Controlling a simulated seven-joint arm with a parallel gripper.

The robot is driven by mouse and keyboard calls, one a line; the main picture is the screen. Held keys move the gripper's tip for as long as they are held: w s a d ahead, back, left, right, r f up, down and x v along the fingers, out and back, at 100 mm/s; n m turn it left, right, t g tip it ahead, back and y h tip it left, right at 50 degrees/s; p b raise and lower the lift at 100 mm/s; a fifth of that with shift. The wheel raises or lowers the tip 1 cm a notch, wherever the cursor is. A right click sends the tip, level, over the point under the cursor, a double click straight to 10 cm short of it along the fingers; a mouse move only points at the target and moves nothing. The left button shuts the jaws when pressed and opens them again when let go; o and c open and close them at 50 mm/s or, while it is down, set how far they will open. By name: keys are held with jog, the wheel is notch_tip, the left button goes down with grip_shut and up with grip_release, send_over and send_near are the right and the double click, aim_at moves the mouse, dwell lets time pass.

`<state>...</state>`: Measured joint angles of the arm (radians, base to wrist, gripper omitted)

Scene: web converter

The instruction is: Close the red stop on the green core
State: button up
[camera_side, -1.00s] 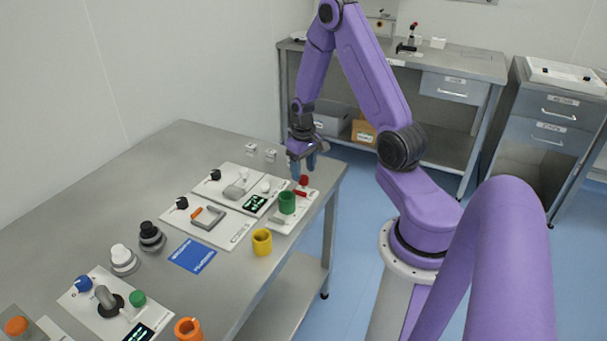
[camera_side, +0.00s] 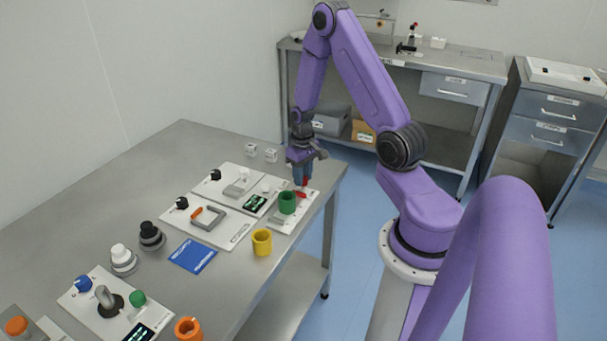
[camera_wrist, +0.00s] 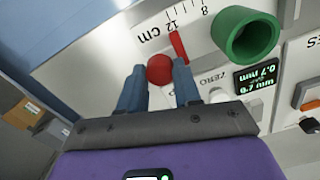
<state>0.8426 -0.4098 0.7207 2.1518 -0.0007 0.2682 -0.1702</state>
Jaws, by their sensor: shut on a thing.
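The red stop shows in the wrist view as a round red knob (camera_wrist: 159,69) and a flat red bar (camera_wrist: 179,47) beside it. In the side view a little of the red stop (camera_side: 301,195) shows below my fingers. My gripper (camera_side: 300,180) points down at the far right end of the bench, its blue fingers (camera_wrist: 158,76) shut on the red knob. The green core (camera_side: 287,203) is a hollow cylinder on a white panel with a cm scale. In the wrist view the green core (camera_wrist: 246,50) lies right of the red bar, with a gap between them.
A yellow ring (camera_side: 262,242) and a blue card (camera_side: 193,256) lie nearer on the bench. White panels with knobs and a small green-lit display (camera_wrist: 255,77) sit left of the core. The bench's right edge is close to the core's panel.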

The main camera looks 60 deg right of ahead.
aim_at(298, 193)
jog(key=a, duration=0.3)
jog(key=shift+a, duration=0.1)
jog(key=o, duration=0.8)
jog(key=shift+r, duration=0.1)
notch_tip(298, 193, up, 17)
jog(key=shift+r, duration=0.15)
jog(key=shift+c, duration=0.3)
